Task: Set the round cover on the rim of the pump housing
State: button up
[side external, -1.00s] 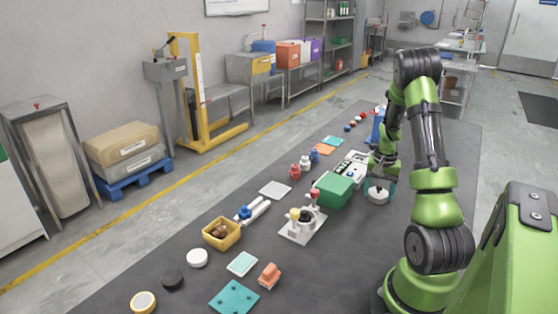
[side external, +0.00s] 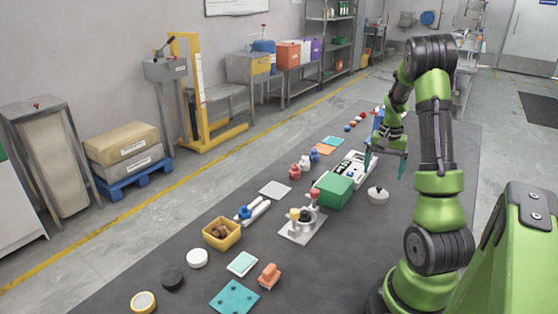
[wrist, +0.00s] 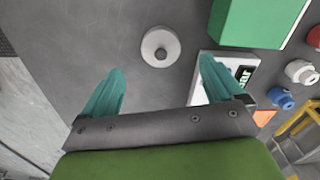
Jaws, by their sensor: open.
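The round cover (side external: 378,191) is a pale disc with a dark knob on top. It also shows from above in the wrist view (wrist: 151,55), near the top middle. It lies level on a short pale round body, which seems to be the pump housing (side external: 378,199); the cover hides its rim, and I cannot make out the seam between them. My gripper (side external: 386,164) is open and empty, raised above and behind the cover and apart from it. In the wrist view its two teal fingers (wrist: 160,72) are spread wide with nothing between them.
A green box (side external: 334,190) stands left of the housing, beside a white tray with dark and green parts (side external: 352,168). A fixture with upright pieces (side external: 302,224) and a yellow bin (side external: 221,233) stand nearer on the dark mat. The mat right of the housing is clear.

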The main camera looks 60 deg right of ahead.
aim_at(379, 189)
jog(key=w+a+r+n+t, duration=0.2)
jog(key=w+a+r, duration=0.4)
jog(key=a+r, duration=0.15)
jog(key=w+a+r+n+t, duration=0.1)
jog(key=a+r+n, duration=0.2)
jog(key=a, duration=0.8)
jog(key=w+a+r+n+t, duration=0.2)
jog(key=a+r+n, duration=0.1)
jog(key=a, duration=0.8)
jog(key=shift+a+r+y, duration=0.15)
jog(key=shift+r+y, duration=0.15)
jog(key=shift+r, duration=0.3)
jog(key=s+a+n, duration=0.1)
jog(key=a, duration=0.2)
jog(key=s+a+n+t+y, duration=0.1)
jog(key=s+a, duration=0.1)
jog(key=a, duration=0.1)
jog(key=s+a+n+t, duration=0.1)
jog(key=a, duration=0.3)
jog(key=shift+s+r, duration=0.2)
jog(key=shift+r, duration=0.05)
jog(key=shift+d, duration=0.15)
